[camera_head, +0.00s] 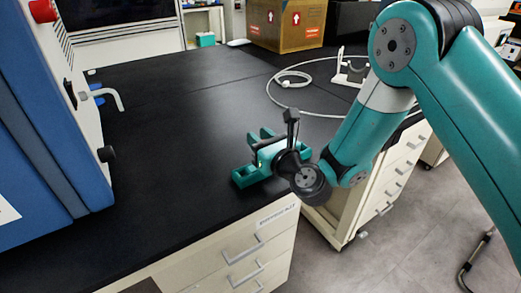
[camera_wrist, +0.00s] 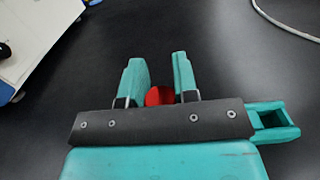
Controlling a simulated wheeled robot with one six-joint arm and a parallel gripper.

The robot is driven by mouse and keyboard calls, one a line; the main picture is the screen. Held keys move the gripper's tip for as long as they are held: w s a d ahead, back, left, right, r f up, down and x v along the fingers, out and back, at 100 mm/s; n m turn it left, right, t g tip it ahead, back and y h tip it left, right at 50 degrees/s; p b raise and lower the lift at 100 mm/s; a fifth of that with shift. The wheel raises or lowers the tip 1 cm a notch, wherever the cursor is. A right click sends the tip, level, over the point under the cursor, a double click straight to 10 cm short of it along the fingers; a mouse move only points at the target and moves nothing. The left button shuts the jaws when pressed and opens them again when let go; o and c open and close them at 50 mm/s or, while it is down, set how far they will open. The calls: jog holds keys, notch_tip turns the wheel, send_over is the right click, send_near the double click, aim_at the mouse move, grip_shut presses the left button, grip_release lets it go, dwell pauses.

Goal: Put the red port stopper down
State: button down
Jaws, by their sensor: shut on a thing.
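The red port stopper (camera_wrist: 159,96) shows in the wrist view between the two teal fingers of my gripper (camera_wrist: 156,72), close to the dark palm plate. My gripper is shut on the stopper, and only a rounded red part of it shows. In the head view my gripper (camera_head: 260,138) is over the front right part of the black bench top (camera_head: 180,110), near its right edge. The stopper is hidden in the head view. I cannot tell whether the stopper touches the bench.
A blue and white machine (camera_head: 60,120) stands at the left, with a bent white spout (camera_head: 115,98). A white hose (camera_head: 280,98) loops across the back right of the bench. A cardboard box (camera_head: 288,25) stands at the back. The middle of the bench is clear.

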jog(key=shift+f, duration=0.15)
jog(key=shift+f, duration=0.1)
jog(key=shift+f+b, duration=0.45)
jog(key=shift+f, duration=0.1)
jog(key=c, duration=0.9)
grip_release()
